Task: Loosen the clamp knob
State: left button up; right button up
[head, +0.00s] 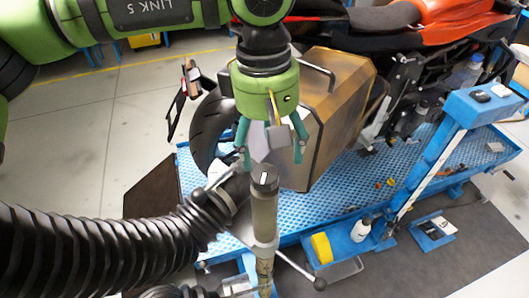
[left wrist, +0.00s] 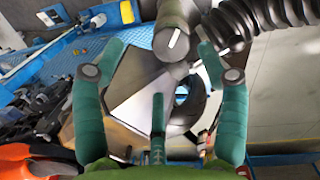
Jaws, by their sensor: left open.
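The clamp knob (head: 264,178) is a dark round cap with a white line on its top. It sits at the upper end of an upright grey post (head: 264,222). My right gripper is not in view.
A thick black ribbed hose (head: 110,235) runs in from the left, close to the post. A motorcycle (head: 420,60) with a brown pannier (head: 340,105) stands behind on a blue platform (head: 345,200). A thin lever (head: 300,268) sticks out low right of the post.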

aim_at(265, 173)
pick_arm(q)
jog(key=shift+w+a+y, duration=0.15)
jog(key=shift+a+y, duration=0.15)
jog(key=shift+a, duration=0.1)
jog(key=shift+w+f+t, duration=0.1)
jog(key=shift+f+t, duration=0.15)
jog(key=shift+t, duration=0.05)
jog(key=f+p, duration=0.1)
jog(key=f, duration=0.1)
jog(key=f+p, duration=0.1)
jog(key=f, duration=0.2)
jog(key=shift+s+a+f+p, duration=0.1)
jog(key=shift+s+f+p, duration=0.15)
jog(key=shift+p, duration=0.15)
jog(key=shift+w+f, duration=0.15)
jog(key=shift+f, duration=0.25)
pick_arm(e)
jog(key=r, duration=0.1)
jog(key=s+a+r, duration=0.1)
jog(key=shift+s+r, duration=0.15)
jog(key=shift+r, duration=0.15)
pick_arm(q)
jog(key=c, duration=1.1)
jog(key=shift+c, duration=0.3)
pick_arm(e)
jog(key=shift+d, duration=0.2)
